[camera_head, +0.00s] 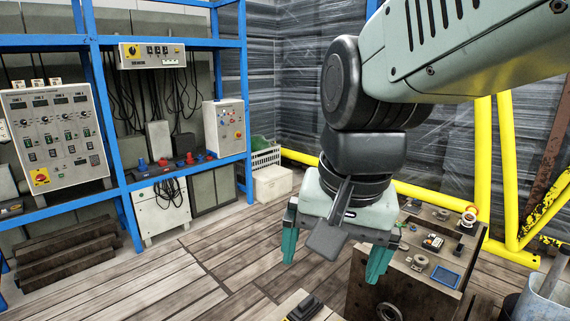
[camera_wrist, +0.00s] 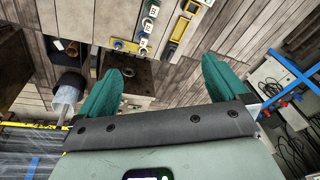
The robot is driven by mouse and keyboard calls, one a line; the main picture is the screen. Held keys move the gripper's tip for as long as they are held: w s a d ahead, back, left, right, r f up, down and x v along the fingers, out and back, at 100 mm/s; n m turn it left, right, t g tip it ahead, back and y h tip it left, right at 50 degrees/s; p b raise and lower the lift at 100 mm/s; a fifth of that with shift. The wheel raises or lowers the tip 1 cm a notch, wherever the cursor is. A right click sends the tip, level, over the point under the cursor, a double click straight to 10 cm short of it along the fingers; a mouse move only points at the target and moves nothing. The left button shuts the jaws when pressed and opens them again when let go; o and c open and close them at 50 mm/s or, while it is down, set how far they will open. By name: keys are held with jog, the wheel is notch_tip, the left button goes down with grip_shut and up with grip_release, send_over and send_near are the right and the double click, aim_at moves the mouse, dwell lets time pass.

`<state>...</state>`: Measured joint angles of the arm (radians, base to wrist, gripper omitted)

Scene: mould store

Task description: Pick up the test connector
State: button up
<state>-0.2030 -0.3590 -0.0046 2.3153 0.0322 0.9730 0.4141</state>
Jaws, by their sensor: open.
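My gripper (camera_head: 333,268) hangs open and empty over the wooden floor, fingers down, left of a dark mould block. In the wrist view, its two green fingers (camera_wrist: 164,72) are wide apart with nothing between them. I cannot tell for certain which item is the test connector. Several small red and blue connector-like pieces (camera_head: 163,161) stand on the blue rack's shelf, far from my gripper. A black and yellow item (camera_head: 303,308) shows at the bottom edge, partly cut off.
The mould block (camera_head: 385,280) also carries a round flange (camera_head: 420,262), a small blue tray (camera_head: 445,276) and a ring-shaped part (camera_head: 468,217). A blue rack (camera_head: 243,100) with control boxes stands left. Yellow rails (camera_head: 508,170) run behind at right. Bare floor (camera_head: 215,265) lies between.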

jog(key=s+d+r+n+t, duration=0.2)
jog(key=s+d+t, duration=0.1)
jog(key=s+d, duration=0.2)
jog(key=shift+r+n+h, duration=0.2)
jog(key=shift+n+h, duration=0.1)
jog(key=shift+n, duration=0.1)
jog(key=shift+s+d, duration=0.1)
jog(key=shift+s, duration=0.2)
jog(key=shift+c, duration=1.1)
jog(key=c, duration=0.3)
jog(key=shift+c, duration=0.2)
